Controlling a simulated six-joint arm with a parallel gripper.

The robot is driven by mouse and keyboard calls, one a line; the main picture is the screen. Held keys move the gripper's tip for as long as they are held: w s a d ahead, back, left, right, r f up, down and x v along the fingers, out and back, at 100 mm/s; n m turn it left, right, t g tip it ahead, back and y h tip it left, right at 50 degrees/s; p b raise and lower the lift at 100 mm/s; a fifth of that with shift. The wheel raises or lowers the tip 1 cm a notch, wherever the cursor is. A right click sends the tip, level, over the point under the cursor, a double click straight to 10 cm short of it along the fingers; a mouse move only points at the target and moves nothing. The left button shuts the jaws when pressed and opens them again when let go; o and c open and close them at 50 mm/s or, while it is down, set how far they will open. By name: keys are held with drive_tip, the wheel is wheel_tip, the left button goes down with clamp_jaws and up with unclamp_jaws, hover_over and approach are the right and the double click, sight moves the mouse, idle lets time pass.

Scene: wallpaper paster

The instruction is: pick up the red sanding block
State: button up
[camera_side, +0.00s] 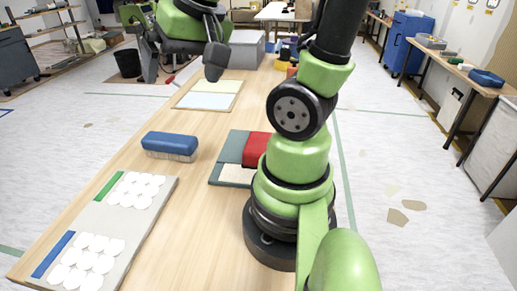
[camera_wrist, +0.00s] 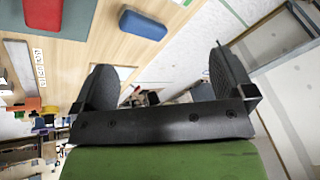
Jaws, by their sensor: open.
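The red sanding block (camera_side: 257,148) lies on a tray with teal and cream sections (camera_side: 228,148), left of my arm's base in the side view, which partly hides the block. In the wrist view a red block (camera_wrist: 43,13) is cut by the top edge, with a teal surface (camera_wrist: 77,17) beside it. My gripper (camera_wrist: 160,80) is open, with nothing between its dark fingers. In the side view its black end (camera_side: 214,65) appears above the far part of the table, apart from the block.
A blue-topped brush (camera_side: 170,143) lies left of the tray; a blue block-shaped top also shows in the wrist view (camera_wrist: 143,25). A board with white discs (camera_side: 100,238) is at the near left. A pale two-tone panel (camera_side: 208,95) lies farther back. Bare wood separates them.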

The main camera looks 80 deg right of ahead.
drive_tip(key=s+d+f+m+g, duration=0.3)
drive_tip(key=d+f+m, duration=0.2)
drive_tip(key=d+f, duration=0.45)
drive_tip(key=m+g, duration=0.2)
drive_tip(key=m, duration=0.2)
hover_over(259, 142)
drive_tip(key=w, duration=0.1)
drive_tip(key=shift+y, duration=0.4)
drive_tip(key=f, duration=0.5)
drive_tip(key=shift+d+f, duration=0.3)
drive_tip(key=shift+f, duration=0.1)
drive_tip(key=f, duration=0.4)
drive_tip(key=shift+s, duration=0.25)
drive_tip(key=shift+s+a+f, duration=0.1)
drive_tip(key=shift+a+f, duration=0.05)
drive_tip(key=shift+f, duration=1.45)
drive_tip(key=shift+s+a+f, duration=0.1)
drive_tip(key=shift+f, duration=1.5)
drive_tip(key=c, duration=1.1)
